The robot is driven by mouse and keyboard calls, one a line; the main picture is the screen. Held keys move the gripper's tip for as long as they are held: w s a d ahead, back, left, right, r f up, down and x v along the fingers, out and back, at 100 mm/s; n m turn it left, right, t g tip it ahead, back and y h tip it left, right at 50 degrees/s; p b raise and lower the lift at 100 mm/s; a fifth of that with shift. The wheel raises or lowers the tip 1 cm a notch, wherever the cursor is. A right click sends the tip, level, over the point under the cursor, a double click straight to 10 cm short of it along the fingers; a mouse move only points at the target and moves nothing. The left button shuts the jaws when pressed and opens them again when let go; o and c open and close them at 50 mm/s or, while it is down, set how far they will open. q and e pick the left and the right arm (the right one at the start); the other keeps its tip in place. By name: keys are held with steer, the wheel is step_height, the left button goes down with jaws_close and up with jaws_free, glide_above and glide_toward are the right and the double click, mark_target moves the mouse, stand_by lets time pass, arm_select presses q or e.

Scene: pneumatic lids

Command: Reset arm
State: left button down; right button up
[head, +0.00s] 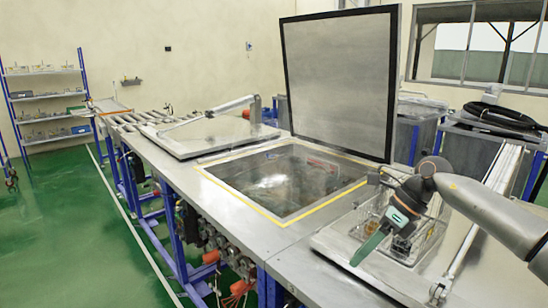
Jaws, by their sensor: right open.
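My right arm comes in from the right edge, and its right gripper (378,235), with green and dark parts, hangs low over the right part of the metal bench. It is open and nothing shows between its fingers. My left gripper is not in view.
A large square lid (338,85) stands upright behind an open tank (285,180) with a yellow edge. A flat lid (190,138) lies shut to the left, another flat lid (345,258) at the right. Black hose (505,115) lies behind. Green floor (75,230) is clear at left.

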steer(key=s+a+f+m+t+y, duration=0.1)
steer(key=s+a+f+m+y, duration=0.1)
steer(key=a+m+y, duration=0.35)
steer(key=s+a+f+m+t+y, duration=0.1)
steer(key=s+a+f+m+y, duration=0.15)
steer(key=a, duration=0.65)
steer(key=s+a+f+m+t+y, duration=0.2)
steer(key=s+a+f+m+y, duration=0.15)
steer(key=a, duration=0.45)
steer(key=s+d+f+m+t+h, duration=0.4)
steer(key=d+f+m+h, duration=0.3)
steer(key=f+m, duration=0.5)
steer(key=s+d+f+m+t+h, duration=0.55)
steer(key=d+f+m, duration=0.2)
steer(key=m, duration=0.95)
steer(key=s+d+f+m+g+h, duration=0.3)
steer(key=s+d+f+m+g, duration=0.1)
steer(key=s+f, duration=0.4)
steer(key=shift+s+g, duration=0.35)
steer(key=shift+s, duration=0.85)
steer(key=shift+w+f, duration=0.1)
